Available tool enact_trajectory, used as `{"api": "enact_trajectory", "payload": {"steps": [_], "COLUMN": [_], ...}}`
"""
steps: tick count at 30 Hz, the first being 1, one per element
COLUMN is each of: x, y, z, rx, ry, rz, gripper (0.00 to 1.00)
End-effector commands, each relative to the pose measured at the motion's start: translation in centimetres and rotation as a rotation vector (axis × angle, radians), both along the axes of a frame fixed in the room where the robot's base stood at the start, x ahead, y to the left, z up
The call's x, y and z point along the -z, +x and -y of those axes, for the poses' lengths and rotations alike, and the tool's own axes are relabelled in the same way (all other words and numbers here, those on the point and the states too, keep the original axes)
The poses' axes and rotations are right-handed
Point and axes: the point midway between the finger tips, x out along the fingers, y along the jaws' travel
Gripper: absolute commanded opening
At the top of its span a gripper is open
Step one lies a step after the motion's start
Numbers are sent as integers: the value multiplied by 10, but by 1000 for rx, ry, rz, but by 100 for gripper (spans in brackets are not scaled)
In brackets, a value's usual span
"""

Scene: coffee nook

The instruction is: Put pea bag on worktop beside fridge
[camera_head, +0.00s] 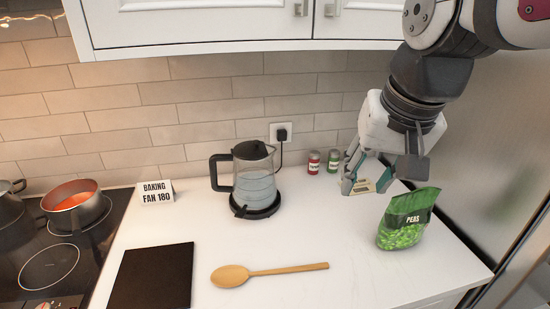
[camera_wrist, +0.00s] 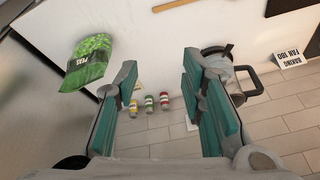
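The green pea bag (camera_head: 405,222) stands upright on the right part of the white worktop (camera_head: 300,283), close to the fridge (camera_head: 480,150). The bag also shows in the wrist view (camera_wrist: 88,62), at the left, outside my fingers. My gripper (camera_head: 367,186) is open and empty, to the left of the bag and a little behind it. It is apart from the bag and appears to be above the worktop. In the wrist view my two fingers (camera_wrist: 160,66) are spread wide with bare worktop between their tips.
A glass kettle (camera_head: 254,180) stands near the back wall. Small red (camera_head: 314,162) and green (camera_head: 333,161) jars stand behind my gripper, with a yellow one (camera_wrist: 133,107) beside them. A wooden spoon (camera_head: 268,273), black board (camera_head: 152,277), sign (camera_head: 156,193) and hob pot (camera_head: 75,203) lie left.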

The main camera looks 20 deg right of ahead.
Motion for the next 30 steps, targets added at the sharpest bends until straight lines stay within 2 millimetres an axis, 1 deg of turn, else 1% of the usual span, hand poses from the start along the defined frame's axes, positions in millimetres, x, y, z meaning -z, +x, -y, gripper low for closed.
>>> {"api": "enact_trajectory", "payload": {"steps": [1,3,6,9,13,30], "x": [3,9,16,21,24,23], "y": [-14,-29,-45,-53,-57,-56], "z": [-13,-26,-38,-44,-46,-45], "rx": [-87,-190,-298,-361,-387,-383], "ry": [-25,-57,-93,-115,-124,-123], "rz": [29,56,88,106,113,112], "gripper": [36,36,36,36,36,36]}}
